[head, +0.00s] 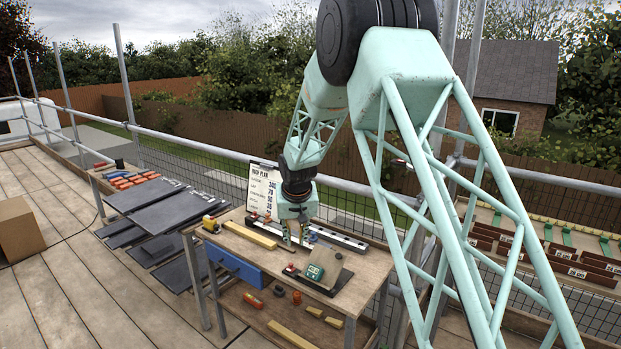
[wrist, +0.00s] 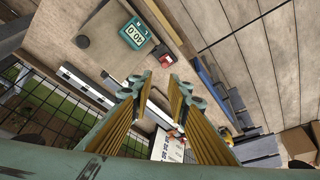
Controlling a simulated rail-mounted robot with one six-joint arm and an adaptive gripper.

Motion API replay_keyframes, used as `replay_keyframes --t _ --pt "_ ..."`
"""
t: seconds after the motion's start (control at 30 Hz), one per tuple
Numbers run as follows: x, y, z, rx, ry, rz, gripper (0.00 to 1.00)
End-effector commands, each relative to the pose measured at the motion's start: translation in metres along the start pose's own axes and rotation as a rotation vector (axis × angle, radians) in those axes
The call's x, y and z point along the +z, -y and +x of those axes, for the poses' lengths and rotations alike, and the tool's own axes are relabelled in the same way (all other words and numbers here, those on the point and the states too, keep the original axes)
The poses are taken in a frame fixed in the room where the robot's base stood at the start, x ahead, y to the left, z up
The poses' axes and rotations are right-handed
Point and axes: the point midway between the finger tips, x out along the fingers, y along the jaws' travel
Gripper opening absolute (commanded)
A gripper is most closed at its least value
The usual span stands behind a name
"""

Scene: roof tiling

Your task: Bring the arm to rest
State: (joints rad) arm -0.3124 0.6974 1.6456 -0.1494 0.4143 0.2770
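My gripper (head: 298,240) hangs at the end of my mint-green arm, above the wooden workbench (head: 350,302) in the head view. In the wrist view my gripper (wrist: 161,82) shows its two fingers spread apart, with a clear gap and nothing between them. The arm is bent, with its upper part raised and its wrist pointing down over the bench. Whether the fingertips touch anything on the bench I cannot tell from the head view.
A green digital device (head: 322,265) sits on the bench near my gripper, and a long metal rail (head: 340,236) lies behind. A plan board (head: 262,188) stands at the back. Dark slates (head: 165,212) lie on the deck at left. Scaffold rails (head: 230,152) run behind.

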Motion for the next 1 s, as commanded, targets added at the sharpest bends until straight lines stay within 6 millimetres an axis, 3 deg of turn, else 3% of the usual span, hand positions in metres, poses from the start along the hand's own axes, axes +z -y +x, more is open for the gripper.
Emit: replay_keyframes --t 0.47,1.0 --pt "0.024 -0.045 -0.106 0.015 0.004 0.022 0.16" --pt "0.074 -0.089 -0.216 0.03 0.012 0.046 0.16"
